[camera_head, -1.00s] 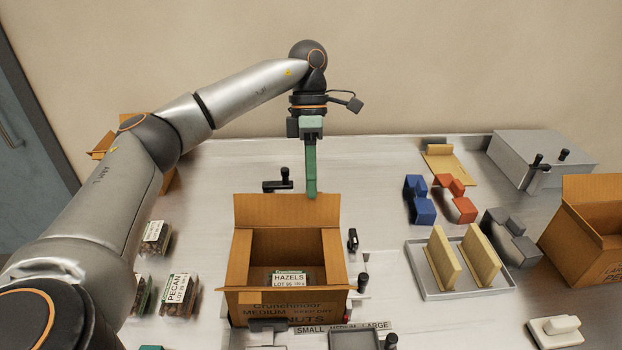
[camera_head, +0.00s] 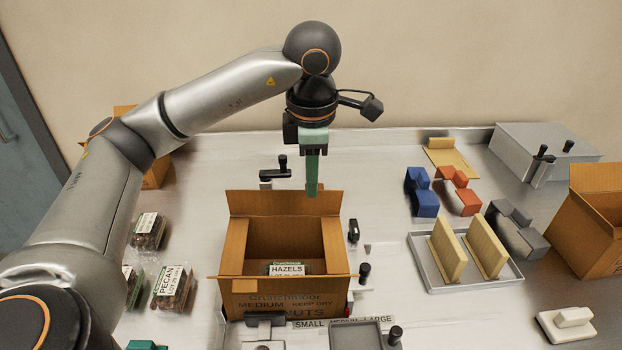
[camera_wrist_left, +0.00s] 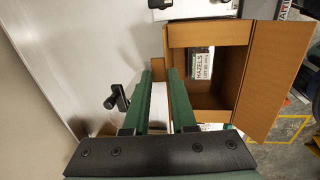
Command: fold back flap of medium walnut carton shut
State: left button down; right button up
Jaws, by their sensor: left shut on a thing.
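The medium walnut carton (camera_head: 290,298) stands open at the middle front of the table, with a Hazels pack (camera_head: 288,269) inside. Its back flap (camera_head: 268,203) stands up along the rear edge. My left gripper (camera_head: 312,190) points down at the right part of that flap's top edge. In the left wrist view, the two green fingers (camera_wrist_left: 160,75) sit close together at the carton's back edge, with a thin brown strip of the flap between them. The carton (camera_wrist_left: 209,33) shows there with its inside partly visible. My right gripper is out of view.
Nut packs (camera_head: 172,287) lie to the left of the carton. A metal tray (camera_head: 470,288) with yellow upright pieces, blue (camera_head: 421,193) and orange (camera_head: 459,193) blocks and another open carton (camera_head: 590,225) are on the right. Small black-handled fixtures (camera_head: 275,172) stand close around the carton.

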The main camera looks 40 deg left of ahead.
pick_arm(q)
jog(key=shift+s+d+t+y+b, duration=0.3)
jog(key=shift+t, duration=0.1)
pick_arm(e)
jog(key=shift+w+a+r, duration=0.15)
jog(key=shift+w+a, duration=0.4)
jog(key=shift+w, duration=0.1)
pick_arm(q)
jog(key=c, duration=0.8)
grip_release()
jog(key=shift+o, duration=0.2)
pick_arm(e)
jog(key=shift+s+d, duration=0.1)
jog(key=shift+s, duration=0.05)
pick_arm(q)
jog(key=shift+r, duration=0.1)
jog(key=p+v, duration=0.4)
jog(key=v, duration=0.8)
jog(key=shift+r+p, duration=0.2)
jog(key=shift+p, duration=0.15)
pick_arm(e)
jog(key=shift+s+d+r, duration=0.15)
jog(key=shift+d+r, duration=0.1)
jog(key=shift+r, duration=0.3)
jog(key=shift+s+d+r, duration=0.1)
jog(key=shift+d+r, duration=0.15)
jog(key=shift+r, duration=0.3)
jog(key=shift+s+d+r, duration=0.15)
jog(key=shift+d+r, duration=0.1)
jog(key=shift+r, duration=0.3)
